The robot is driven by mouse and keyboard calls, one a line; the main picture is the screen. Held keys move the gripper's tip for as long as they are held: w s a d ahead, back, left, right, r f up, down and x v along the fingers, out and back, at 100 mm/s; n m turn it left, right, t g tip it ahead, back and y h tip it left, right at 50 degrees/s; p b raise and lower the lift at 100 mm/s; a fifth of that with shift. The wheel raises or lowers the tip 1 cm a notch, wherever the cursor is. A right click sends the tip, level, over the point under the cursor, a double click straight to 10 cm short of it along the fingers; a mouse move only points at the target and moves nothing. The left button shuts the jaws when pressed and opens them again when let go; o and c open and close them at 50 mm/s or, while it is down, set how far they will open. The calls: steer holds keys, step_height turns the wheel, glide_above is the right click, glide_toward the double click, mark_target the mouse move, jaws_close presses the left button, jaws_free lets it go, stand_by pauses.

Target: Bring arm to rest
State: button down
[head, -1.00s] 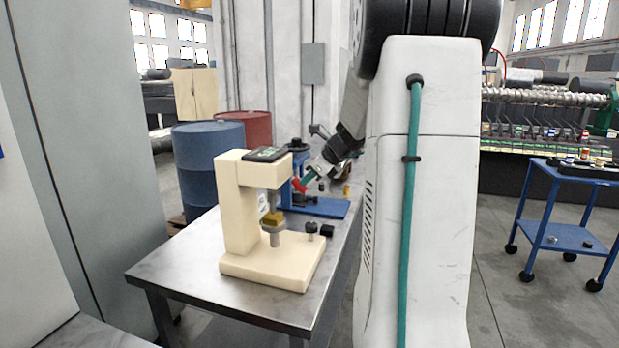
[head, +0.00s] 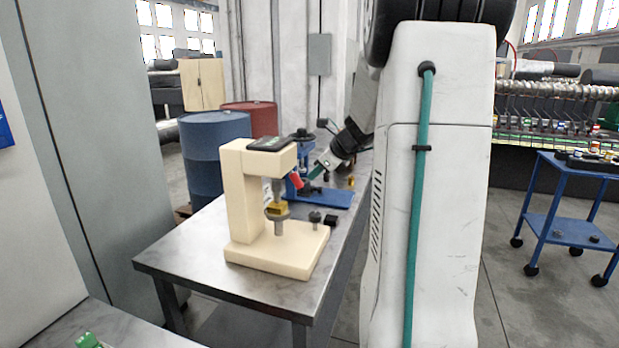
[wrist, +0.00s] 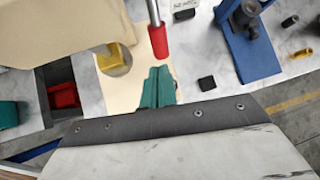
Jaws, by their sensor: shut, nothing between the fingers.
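My gripper (head: 311,173) has teal fingers and is over the metal table, beside the cream press (head: 243,205). In the wrist view the teal fingers (wrist: 158,86) are together with nothing between them. A red-tipped lever (wrist: 158,40) lies just beyond the fingertips in that view; I cannot tell whether they touch it. The lever's red grip (head: 295,180) also shows in the head view, at the press's right side. My arm's large white link hides part of the table's right side.
A blue press (head: 325,198) stands behind the cream one. A small black block (wrist: 206,84) lies near the fingers. Blue (head: 213,150) and red (head: 250,119) barrels stand behind the table. A blue cart (head: 560,230) is at right, with open floor before it.

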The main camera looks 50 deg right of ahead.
steer(key=s+d+r, duration=0.1)
steer(key=s+r, duration=0.4)
steer(key=s, duration=0.3)
steer(key=shift+s+d+r, duration=0.15)
steer(key=shift+s+d, duration=0.15)
steer(key=shift+s, duration=0.05)
steer(key=s+a+f+n+g, duration=0.1)
steer(key=s+a+n, duration=0.4)
steer(key=a+n, duration=0.5)
steer(key=s+a+f+n+g, duration=0.2)
steer(key=s+a+n, duration=0.3)
steer(key=a+n, duration=0.6)
steer(key=s+a+f+n+g, duration=0.2)
steer(key=s+a+n+g, duration=0.2)
steer(key=a+n, duration=0.7)
steer(key=s+a, duration=0.2)
steer(key=a, duration=0.4)
steer(key=shift+a+f+h, duration=0.15)
steer(key=shift+f+h, duration=0.1)
steer(key=shift+h, duration=0.15)
steer(key=shift+s, duration=0.1)
